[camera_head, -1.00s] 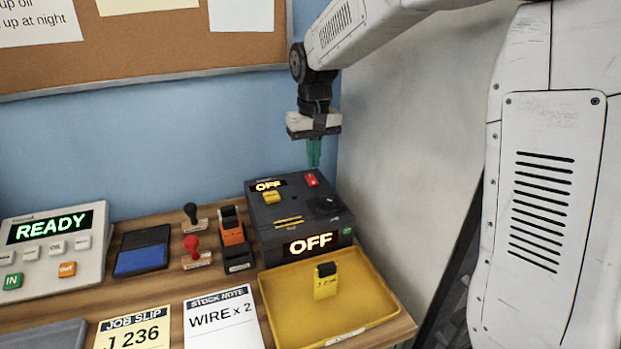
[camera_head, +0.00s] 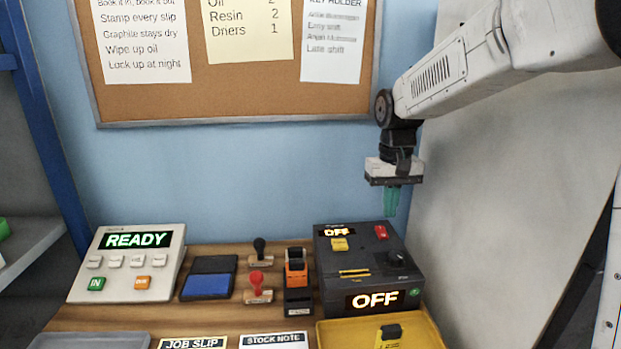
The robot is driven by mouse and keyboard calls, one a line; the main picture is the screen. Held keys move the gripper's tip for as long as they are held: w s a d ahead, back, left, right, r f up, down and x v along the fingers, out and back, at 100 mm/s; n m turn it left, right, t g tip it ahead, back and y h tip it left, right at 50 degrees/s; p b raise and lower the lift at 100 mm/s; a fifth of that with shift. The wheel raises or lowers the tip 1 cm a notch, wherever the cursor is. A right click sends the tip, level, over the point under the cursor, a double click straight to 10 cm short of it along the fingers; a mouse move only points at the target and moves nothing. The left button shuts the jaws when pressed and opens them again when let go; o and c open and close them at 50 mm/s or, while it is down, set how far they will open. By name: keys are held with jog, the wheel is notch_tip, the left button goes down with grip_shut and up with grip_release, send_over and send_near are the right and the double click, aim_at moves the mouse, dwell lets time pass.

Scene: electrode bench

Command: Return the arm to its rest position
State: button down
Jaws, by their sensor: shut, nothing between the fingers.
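My gripper (camera_head: 390,201) hangs from the arm at the right, pointing down, with green fingers shut and nothing between them. It is in front of the blue wall, above the back right of a dark machine (camera_head: 336,269) whose two displays read OFF. The machine has a red button (camera_head: 381,232) and a yellow button (camera_head: 339,244) on top. From this view I cannot tell the height of the fingertips above the machine.
On the wooden bench (camera_head: 240,262) stand a console reading READY (camera_head: 136,241), a blue ink pad (camera_head: 207,286), several stamps and a yellow tray (camera_head: 340,332) holding a yellow-and-black item (camera_head: 389,333). A corkboard (camera_head: 240,121) hangs behind. A grey panel (camera_head: 480,200) stands at the right.

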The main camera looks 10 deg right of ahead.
jog(key=s+d, duration=0.1)
jog(key=s, duration=1.5)
jog(key=s+d+r+t, duration=0.1)
jog(key=s+d, duration=0.1)
jog(key=s, duration=1.3)
jog(key=shift+s+r+t, duration=0.3)
jog(key=shift+s, duration=0.05)
